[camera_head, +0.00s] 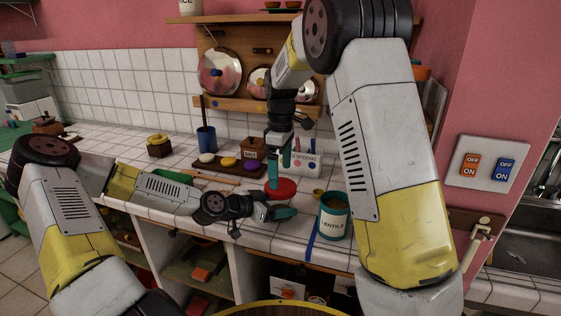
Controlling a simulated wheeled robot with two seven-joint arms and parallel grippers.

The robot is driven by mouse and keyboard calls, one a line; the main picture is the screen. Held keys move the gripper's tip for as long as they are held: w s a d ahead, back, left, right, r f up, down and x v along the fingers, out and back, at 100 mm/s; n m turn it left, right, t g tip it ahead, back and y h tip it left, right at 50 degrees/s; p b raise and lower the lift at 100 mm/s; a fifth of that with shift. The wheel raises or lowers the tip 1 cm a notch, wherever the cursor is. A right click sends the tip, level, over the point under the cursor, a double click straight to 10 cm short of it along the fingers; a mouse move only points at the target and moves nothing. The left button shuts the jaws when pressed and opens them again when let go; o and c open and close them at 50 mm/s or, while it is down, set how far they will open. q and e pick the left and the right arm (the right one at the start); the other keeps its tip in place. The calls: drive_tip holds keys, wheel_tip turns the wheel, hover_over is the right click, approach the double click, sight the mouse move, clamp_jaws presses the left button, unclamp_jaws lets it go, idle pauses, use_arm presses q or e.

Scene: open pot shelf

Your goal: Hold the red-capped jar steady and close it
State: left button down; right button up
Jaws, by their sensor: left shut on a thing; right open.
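The red-capped jar (284,188) stands near the counter's front edge. Its red lid shows, but its body is mostly hidden by my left gripper. My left gripper (275,212) comes in low from the left, its teal fingers shut on the jar just below the red lid. My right gripper (279,172) points down from above and is open, its teal fingers at the red lid. One finger overlaps the lid's left edge; I cannot tell whether it touches. I also cannot tell whether the lid is fully seated.
A jar labelled lentils (334,222) stands just right, with a blue strip (313,232) hanging over the edge beside it. Behind are a wooden tray of coloured lids (224,171), a blue cup (206,139) and a white box (303,162). Open shelves lie below.

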sight(280, 185)
drive_tip(key=shift+f, duration=2.35)
drive_tip(key=c, duration=1.3)
drive_tip(key=o, duration=1.3)
drive_tip(key=shift+r, duration=0.1)
drive_tip(key=shift+r, duration=2.2)
